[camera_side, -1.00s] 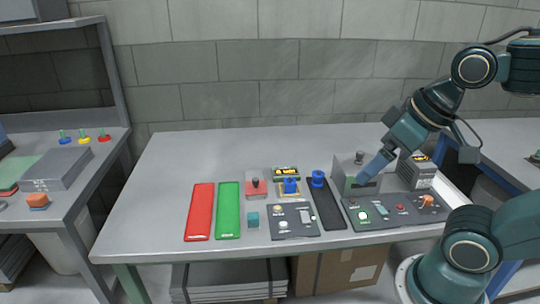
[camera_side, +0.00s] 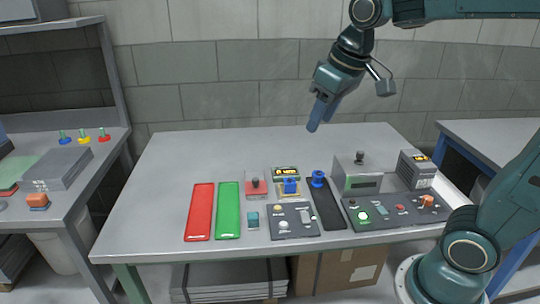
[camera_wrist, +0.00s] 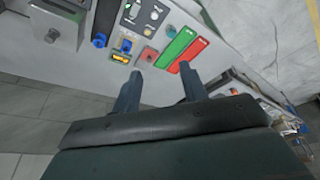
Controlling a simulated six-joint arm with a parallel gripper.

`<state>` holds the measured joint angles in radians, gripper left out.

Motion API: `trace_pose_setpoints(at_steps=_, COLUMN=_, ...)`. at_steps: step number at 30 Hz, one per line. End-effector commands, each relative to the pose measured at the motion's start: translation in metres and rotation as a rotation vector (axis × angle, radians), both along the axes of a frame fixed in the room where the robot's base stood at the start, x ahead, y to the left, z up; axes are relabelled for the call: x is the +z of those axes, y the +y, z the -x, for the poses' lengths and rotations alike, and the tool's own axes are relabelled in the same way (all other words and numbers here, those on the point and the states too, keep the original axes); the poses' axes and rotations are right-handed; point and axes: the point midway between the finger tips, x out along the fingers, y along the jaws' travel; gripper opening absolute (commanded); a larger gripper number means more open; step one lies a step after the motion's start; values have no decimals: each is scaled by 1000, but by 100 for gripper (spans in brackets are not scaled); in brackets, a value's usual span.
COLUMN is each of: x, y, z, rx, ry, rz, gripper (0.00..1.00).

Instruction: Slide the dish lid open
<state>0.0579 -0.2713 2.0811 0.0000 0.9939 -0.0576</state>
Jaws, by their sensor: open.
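No part is clearly readable as a dish lid. A small reddish square dish-like piece with a dark knob (camera_side: 255,184) sits at the table's middle, behind a teal cube; it also shows in the wrist view (camera_wrist: 148,56). A grey box (camera_side: 358,182) with a dark knob on top (camera_side: 360,157) stands at the right; it also shows at the wrist view's upper left (camera_wrist: 48,20). My gripper (camera_side: 316,122) is raised above the table's back, clear of both. In the wrist view its two fingers (camera_wrist: 158,82) are apart with nothing between them.
Red (camera_side: 199,212) and green (camera_side: 228,210) bars lie left of the teal cube (camera_side: 253,220). Control panels (camera_side: 292,220) (camera_side: 395,209), a dark strip with a blue knob (camera_side: 318,179), a blue-yellow piece (camera_side: 290,187) and a grey slotted box (camera_side: 416,169) crowd the right. The table's left is clear.

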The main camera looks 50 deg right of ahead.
Motion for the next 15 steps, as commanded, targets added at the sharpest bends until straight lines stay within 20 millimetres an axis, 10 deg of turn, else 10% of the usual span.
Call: trace_pose_setpoints(at_steps=15, x=-25, y=-28, z=-118, rx=-3, ry=132, rz=3, gripper=43)
